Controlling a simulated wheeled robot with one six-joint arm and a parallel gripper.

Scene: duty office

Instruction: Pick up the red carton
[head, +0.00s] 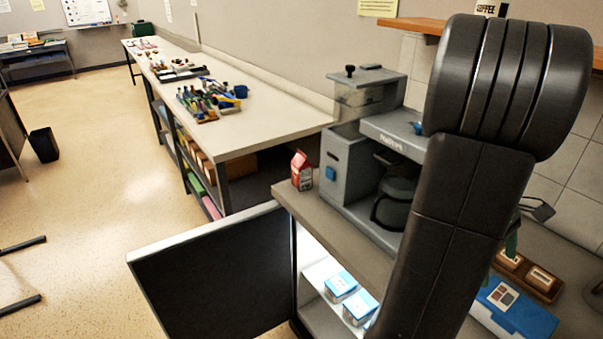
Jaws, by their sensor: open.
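The red carton (301,171) is a small red and white milk-style carton with a peaked top. It stands upright on the front left corner of the grey counter (335,226), just left of the coffee machine (375,165). My dark arm crosses the right half of the head view in front of the counter and hides part of the machine. My gripper does not show clearly anywhere in this view. Nothing is seen touching the carton.
An open cabinet door (215,283) juts out left below the counter. Blue-topped containers (341,284) sit inside. A long table (255,118) with clutter runs behind. A blue box (513,309) and wooden tray (528,275) lie right of my arm. The floor at left is mostly clear.

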